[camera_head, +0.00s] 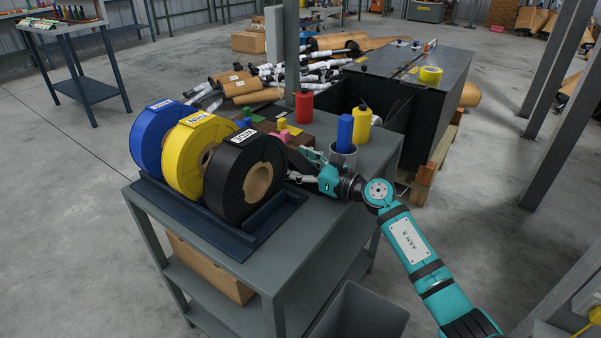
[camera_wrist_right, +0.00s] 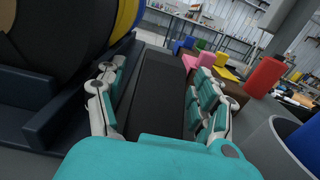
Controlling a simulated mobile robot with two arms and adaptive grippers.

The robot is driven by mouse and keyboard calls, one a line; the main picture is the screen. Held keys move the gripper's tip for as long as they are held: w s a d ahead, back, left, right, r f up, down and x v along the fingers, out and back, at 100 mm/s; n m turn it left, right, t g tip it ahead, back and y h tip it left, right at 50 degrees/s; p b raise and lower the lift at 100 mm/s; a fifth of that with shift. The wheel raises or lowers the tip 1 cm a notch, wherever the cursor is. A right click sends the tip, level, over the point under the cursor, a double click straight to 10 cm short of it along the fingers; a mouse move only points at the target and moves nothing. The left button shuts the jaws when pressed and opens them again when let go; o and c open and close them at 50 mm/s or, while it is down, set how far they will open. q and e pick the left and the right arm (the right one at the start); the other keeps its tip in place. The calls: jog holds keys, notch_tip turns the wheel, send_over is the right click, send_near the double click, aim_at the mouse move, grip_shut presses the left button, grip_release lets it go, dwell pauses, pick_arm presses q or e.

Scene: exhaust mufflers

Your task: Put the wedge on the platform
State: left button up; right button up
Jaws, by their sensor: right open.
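My right gripper (camera_head: 308,170) is low over the grey table, just right of the black spool. In the right wrist view the gripper (camera_wrist_right: 155,92) is open. A long dark block (camera_wrist_right: 155,85), which looks like the wedge, lies between its two fingers. Gaps show beside it, and I cannot tell whether either finger touches it. In the head view the gripper and black spool mostly hide this block. Beyond it is a brown block (camera_wrist_right: 236,93) with small coloured pieces on or around it. I cannot tell for certain which thing is the platform. My left gripper is out of view.
Blue (camera_head: 152,138), yellow (camera_head: 192,160) and black (camera_head: 236,182) spools stand in a dark blue rack (camera_head: 262,232) close left of the gripper. A grey cup (camera_head: 343,157) holding a blue item, a red bottle (camera_head: 303,106) and a yellow bottle (camera_head: 361,127) stand nearby. The table's front right is clear.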

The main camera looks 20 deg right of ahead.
jog(key=c, duration=1.3)
grip_shut()
jog(key=shift+r, duration=0.1)
